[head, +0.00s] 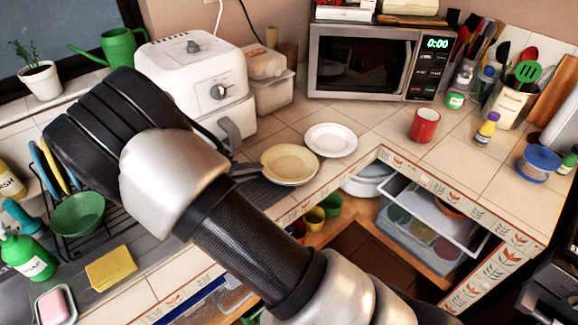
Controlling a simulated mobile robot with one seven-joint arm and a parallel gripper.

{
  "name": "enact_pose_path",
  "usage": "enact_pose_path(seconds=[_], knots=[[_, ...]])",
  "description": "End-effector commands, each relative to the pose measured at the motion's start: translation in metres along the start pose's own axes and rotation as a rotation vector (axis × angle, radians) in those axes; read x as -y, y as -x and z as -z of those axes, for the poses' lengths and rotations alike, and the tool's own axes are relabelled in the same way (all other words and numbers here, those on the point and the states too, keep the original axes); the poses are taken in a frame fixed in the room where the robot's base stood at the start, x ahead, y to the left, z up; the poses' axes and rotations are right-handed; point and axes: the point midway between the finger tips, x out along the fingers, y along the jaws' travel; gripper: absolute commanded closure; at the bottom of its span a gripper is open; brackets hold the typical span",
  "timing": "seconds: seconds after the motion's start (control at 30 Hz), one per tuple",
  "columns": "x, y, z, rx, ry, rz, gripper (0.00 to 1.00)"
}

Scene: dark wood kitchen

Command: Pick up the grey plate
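A pale, whitish-grey round plate (330,140) lies flat on the tiled counter, right of the white air fryer. A beige round dish (290,163) sits just in front and to its left, near the counter's inner edge. My arm crosses from the lower right to the upper left, ending in a black ribbed part (105,130). My gripper's fingers cannot be made out clearly. A dark narrow piece (245,171) meets the beige dish's left edge; I cannot tell whether it is a fingertip or a handle.
The air fryer (193,78) stands behind my arm. A microwave (365,62) is at the back and a red mug (424,125) to the right. A green bowl (78,214) sits in the dish rack at left. Open shelves lie below the counter edge. Tiles right of the plate are clear.

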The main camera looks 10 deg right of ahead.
Motion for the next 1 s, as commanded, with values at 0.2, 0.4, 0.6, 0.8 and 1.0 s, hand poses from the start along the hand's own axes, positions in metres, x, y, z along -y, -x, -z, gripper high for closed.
enact_pose_path(seconds=[0.2, 0.4, 0.6, 0.8, 1.0], knots=[[0.0, -0.025, -0.001, 0.001, 0.0, -0.001, 0.88], [0.0, -0.025, -0.001, 0.001, 0.0, 0.0, 0.92], [0.0, -0.025, -0.001, 0.002, 0.0, 0.0, 1.0], [0.0, -0.025, -0.001, 0.002, 0.0, 0.0, 1.0], [0.0, -0.025, -0.001, 0.002, 0.0, 0.0, 1.0]])
